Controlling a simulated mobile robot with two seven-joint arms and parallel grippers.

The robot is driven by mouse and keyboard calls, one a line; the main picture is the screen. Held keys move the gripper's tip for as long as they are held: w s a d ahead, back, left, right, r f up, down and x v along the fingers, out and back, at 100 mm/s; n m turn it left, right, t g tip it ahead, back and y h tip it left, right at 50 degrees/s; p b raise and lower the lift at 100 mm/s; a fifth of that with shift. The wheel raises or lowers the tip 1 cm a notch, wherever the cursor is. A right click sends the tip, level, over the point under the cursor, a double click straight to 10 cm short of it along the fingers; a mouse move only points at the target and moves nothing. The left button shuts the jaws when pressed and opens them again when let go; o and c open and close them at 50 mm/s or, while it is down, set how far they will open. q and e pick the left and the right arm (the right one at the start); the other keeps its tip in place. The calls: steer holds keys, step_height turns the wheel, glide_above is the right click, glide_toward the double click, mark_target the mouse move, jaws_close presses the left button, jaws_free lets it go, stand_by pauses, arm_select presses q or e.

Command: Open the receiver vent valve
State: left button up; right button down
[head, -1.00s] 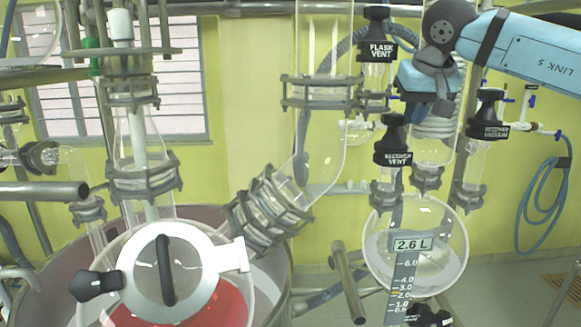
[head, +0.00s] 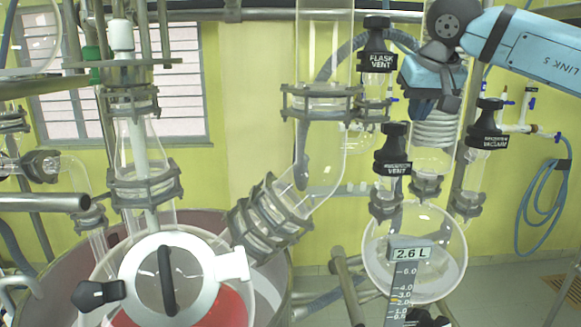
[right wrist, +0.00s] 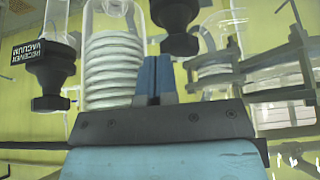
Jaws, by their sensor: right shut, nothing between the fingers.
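The receiver vent valve (head: 395,150) is a black knob with a white-lettered label, upright on a glass neck above the round receiver flask (head: 440,225). My right gripper (head: 424,104) is shut and empty, up and to the right of that knob, apart from it in the picture. In the right wrist view its blue fingers (right wrist: 157,78) are together, with a black knob (right wrist: 180,40) just beyond; its label is not visible, so I cannot tell for certain which valve it is. My left gripper is not in view.
The flask vent (head: 378,58) stands above and left of the receiver vent. The receiver vacuum valve (head: 486,125) is to the right. A coiled glass condenser (head: 436,135) stands behind my gripper. A clamped glass elbow (head: 318,160) is on the left.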

mark_target(397, 122)
arm_select(q)
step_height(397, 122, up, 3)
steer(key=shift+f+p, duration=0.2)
steer(key=shift+p, duration=0.65)
arm_select(e)
step_height(397, 122, up, 3)
steer(key=shift+r, duration=0.15)
steer(key=shift+a, duration=0.1)
steer(key=a+f, duration=0.1)
steer(key=f, duration=0.1)
steer(key=a+f+b, duration=0.1)
steer(key=f, duration=0.1)
steer(key=a+f+b, duration=0.1)
steer(key=f, duration=0.1)
steer(key=shift+w+a, duration=0.15)
steer(key=shift+a, duration=0.2)
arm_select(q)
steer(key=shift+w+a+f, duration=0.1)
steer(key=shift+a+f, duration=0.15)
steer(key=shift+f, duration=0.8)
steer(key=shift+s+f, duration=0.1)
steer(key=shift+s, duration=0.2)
arm_select(e)
steer(key=shift+d, duration=0.1)
